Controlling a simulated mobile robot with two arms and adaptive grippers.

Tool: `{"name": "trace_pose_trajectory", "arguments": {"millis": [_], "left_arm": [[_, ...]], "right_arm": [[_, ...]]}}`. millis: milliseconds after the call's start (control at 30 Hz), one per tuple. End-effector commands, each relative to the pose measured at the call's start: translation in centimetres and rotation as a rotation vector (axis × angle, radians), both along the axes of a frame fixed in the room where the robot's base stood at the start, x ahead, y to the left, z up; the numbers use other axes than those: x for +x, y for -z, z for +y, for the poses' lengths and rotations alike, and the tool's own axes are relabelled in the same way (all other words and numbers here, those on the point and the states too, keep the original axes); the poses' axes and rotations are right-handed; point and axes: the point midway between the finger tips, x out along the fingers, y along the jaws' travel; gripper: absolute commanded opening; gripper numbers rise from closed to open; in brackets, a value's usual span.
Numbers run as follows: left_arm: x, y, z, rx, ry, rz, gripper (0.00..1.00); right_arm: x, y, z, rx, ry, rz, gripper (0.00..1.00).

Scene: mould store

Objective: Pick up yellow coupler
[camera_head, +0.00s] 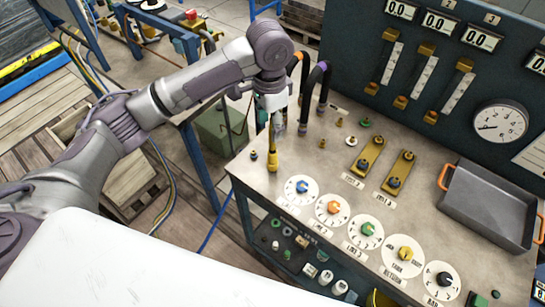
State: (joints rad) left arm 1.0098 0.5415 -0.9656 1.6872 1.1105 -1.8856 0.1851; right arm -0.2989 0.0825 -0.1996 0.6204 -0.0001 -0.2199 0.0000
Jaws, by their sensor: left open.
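The yellow coupler (272,161) stands upright at the left edge of the metal bench top (320,160), with a yellow stem or hose rising from it. My left gripper (276,125) points down directly above the coupler, close to the stem. It is open. The fingers are small and overlap the stem in view, so I cannot tell whether they touch it. My right gripper is not in view.
Dark hoses with orange (305,90) and purple (323,72) bands stand just right of the gripper. Several round dials line the bench front, including a blue-knobbed one (301,196). A grey tray (488,205) sits at right. A gauge panel (445,60) rises behind.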

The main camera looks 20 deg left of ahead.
Motion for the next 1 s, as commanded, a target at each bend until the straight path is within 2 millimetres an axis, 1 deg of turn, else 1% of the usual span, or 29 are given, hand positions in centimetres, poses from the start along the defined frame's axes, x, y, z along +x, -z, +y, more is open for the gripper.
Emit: {"name": "trace_pose_trajectory", "arguments": {"millis": [100,200,300,467,567,700,800,900,1000], "left_arm": [[-0.1,2.4,0.0,0.001,-0.001,0.006,0.57],[-0.1,4.4,0.0,0.001,-0.001,0.004,0.57],[-0.1,6.0,0.0,-0.001,0.0,0.002,0.57],[0.0,7.2,-0.1,-0.001,0.0,-0.001,0.57],[-0.1,7.9,-0.1,-0.001,0.0,0.001,0.57],[-0.1,9.9,-0.4,-0.001,0.0,0.002,0.57],[0.0,11.4,-0.4,0.0,0.0,0.001,0.57],[0.0,12.2,-0.4,-0.001,0.0,-0.001,0.57],[0.0,12.5,-0.4,-0.001,0.001,-0.002,0.57]], "right_arm": [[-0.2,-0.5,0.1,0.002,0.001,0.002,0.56],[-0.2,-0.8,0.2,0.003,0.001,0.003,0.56],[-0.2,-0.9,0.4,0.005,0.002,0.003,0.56],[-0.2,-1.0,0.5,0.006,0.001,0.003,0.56],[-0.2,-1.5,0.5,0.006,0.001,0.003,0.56],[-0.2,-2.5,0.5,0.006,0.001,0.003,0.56],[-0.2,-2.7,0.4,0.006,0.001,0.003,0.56],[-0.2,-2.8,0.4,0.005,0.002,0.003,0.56],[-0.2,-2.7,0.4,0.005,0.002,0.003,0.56]]}}
